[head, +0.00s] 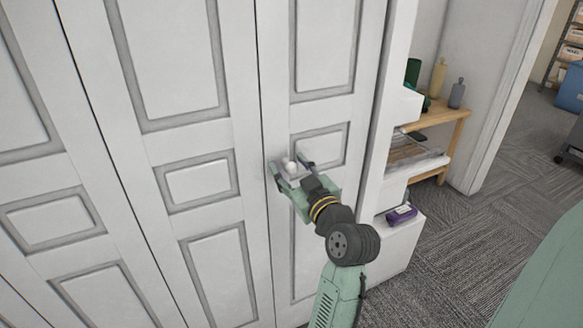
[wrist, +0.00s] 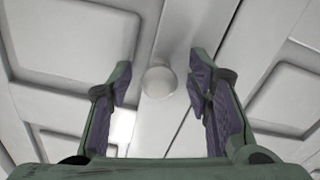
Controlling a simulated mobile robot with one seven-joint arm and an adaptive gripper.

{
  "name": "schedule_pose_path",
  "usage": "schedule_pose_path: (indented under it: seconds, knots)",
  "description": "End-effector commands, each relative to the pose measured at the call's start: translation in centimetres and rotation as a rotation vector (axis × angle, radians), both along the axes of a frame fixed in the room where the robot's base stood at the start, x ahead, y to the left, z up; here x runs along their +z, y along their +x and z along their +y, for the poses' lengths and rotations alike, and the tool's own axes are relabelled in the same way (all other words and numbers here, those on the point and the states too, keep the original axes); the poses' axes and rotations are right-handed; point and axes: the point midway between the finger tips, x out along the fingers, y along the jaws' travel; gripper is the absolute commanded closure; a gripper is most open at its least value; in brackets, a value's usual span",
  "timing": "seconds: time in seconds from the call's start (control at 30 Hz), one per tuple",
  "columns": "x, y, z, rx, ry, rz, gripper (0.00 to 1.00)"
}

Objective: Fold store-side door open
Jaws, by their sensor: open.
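The white panelled folding door (head: 185,130) fills the left and middle of the head view, and its panels lie nearly flat in line. A small round white knob (head: 291,166) sits on the rightmost panel near its left seam. My gripper (head: 290,168) is open at the knob. In the wrist view the knob (wrist: 159,81) shows between and slightly beyond the two fingertips of my gripper (wrist: 160,85), with a gap on each side. The fingers do not appear to touch it. The panel seam (wrist: 180,100) runs just right of the knob.
A white frame post (head: 385,150) stands right of the door. Grey carpet (head: 470,250) lies clear at the right.

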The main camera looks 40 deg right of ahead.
Motion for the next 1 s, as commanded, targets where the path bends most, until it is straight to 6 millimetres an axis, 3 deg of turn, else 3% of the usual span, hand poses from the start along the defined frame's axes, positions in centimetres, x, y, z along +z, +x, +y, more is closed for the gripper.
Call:
schedule_pose_path:
  seconds: [0.1,0.77,1.0]
  knots:
    - [0.01,-0.02,0.00,0.000,0.000,0.000,0.55]
    - [0.01,-0.05,0.00,0.000,0.000,0.000,0.99]
    - [0.01,-0.05,0.00,0.000,0.000,0.000,1.00]
